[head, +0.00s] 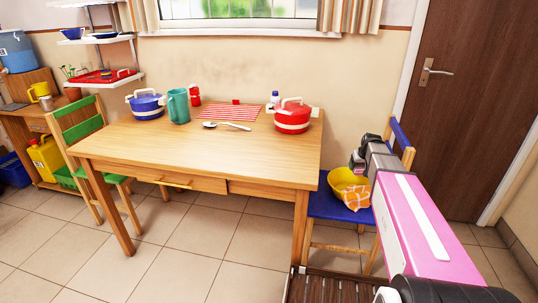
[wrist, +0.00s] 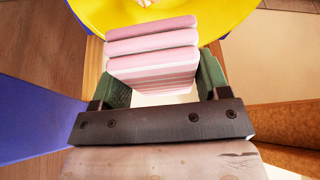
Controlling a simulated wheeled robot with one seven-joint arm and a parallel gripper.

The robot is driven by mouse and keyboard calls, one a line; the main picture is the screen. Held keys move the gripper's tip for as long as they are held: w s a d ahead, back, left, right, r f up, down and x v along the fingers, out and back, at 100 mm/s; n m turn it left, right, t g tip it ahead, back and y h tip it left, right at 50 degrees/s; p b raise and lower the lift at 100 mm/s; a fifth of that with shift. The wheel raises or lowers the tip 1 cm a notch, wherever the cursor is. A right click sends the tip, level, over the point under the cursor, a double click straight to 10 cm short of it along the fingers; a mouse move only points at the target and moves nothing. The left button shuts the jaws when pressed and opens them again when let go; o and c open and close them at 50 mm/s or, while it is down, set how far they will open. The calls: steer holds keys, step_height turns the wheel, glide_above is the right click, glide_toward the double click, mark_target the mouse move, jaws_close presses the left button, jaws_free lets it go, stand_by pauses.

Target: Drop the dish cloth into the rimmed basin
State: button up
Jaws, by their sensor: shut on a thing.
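A folded pink-and-white striped cloth (wrist: 152,45), which I take to be the dish cloth, is between the green fingers of my gripper (wrist: 162,72). My gripper is shut on it. In the wrist view the cloth overlaps the yellow rimmed basin (wrist: 225,14), which lies just beyond it. In the head view the basin (head: 342,180) stands on a blue chair, and my gripper (head: 358,164) is just above its right side. The held cloth is hard to make out there.
An orange-and-white patterned cloth (head: 357,195) shows at the basin's front right. The blue chair (head: 330,207) stands between the wooden table (head: 200,155) and the door (head: 455,90). The table holds a red pot (head: 292,119), a blue pot (head: 147,107) and a teal jug (head: 178,106).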

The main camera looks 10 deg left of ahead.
steer(key=shift+w+f, duration=0.55)
steer(key=shift+f, duration=0.25)
step_height(320, 180, down, 6)
steer(key=o, duration=1.1)
steer(key=shift+r, duration=0.1)
steer(key=v, duration=1)
steer(key=shift+s+r, duration=0.25)
